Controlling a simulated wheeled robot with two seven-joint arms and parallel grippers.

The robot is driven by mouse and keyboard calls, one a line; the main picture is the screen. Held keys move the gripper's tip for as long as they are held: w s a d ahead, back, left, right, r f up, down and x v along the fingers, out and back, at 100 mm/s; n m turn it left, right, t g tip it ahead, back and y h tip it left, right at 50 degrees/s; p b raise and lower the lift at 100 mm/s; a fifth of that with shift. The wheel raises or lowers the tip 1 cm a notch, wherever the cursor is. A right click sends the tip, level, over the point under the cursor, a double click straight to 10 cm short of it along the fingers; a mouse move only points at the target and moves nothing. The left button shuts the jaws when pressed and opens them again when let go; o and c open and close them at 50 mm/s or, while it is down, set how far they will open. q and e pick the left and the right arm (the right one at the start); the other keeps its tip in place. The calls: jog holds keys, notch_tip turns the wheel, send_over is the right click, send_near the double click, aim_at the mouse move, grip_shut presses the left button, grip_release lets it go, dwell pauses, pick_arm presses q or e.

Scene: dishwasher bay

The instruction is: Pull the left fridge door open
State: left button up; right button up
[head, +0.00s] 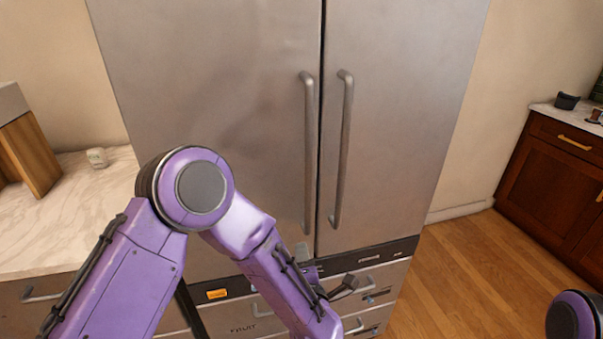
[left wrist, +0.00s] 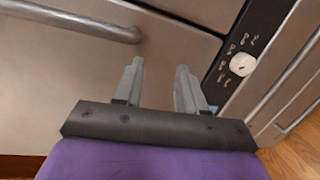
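The left fridge door (head: 220,100) is brushed steel and closed, flush with the right door (head: 400,100). Its long vertical handle (head: 308,150) runs beside the centre seam, close to the right door's handle (head: 342,150). My left arm reaches across the lower part of the left door. In the left wrist view my left gripper (left wrist: 157,85) has its two fingers apart with nothing between them. A metal handle bar (left wrist: 75,20) lies beyond it at upper left, apart from the fingers; I cannot tell which handle. My right gripper is out of view.
Labelled drawers (head: 240,318) with handles sit below the doors. A marble counter (head: 75,220) with a wooden block (head: 30,155) and a small jar (head: 97,157) stands left. A brown cabinet (head: 555,185) stands right. Wood floor (head: 450,270) is clear between fridge and cabinet.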

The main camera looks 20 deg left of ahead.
pick_arm(q)
jog(key=w+d+r+n+y, duration=0.2)
jog(key=d+r+n+y, duration=0.1)
jog(key=r+n, duration=0.6)
jog(key=n+g+y+b, duration=0.1)
jog(key=n+g+y, duration=0.15)
jog(key=n, duration=0.85)
send_near(311, 168)
jog(key=shift+t+y, duration=0.35)
jog(key=shift+t, duration=0.1)
jog(key=p+x, duration=0.1)
jog(key=x, duration=0.2)
jog(key=p+x, duration=0.1)
jog(key=x, duration=0.2)
jog(key=p+x, duration=0.1)
jog(key=x, duration=0.3)
jog(key=shift+s+f, duration=0.15)
jog(key=shift+f, duration=0.2)
jog(key=shift+w+a+f+p, duration=0.15)
jog(key=shift+w+a+p, duration=0.15)
jog(key=shift+w+a, duration=0.1)
grip_shut()
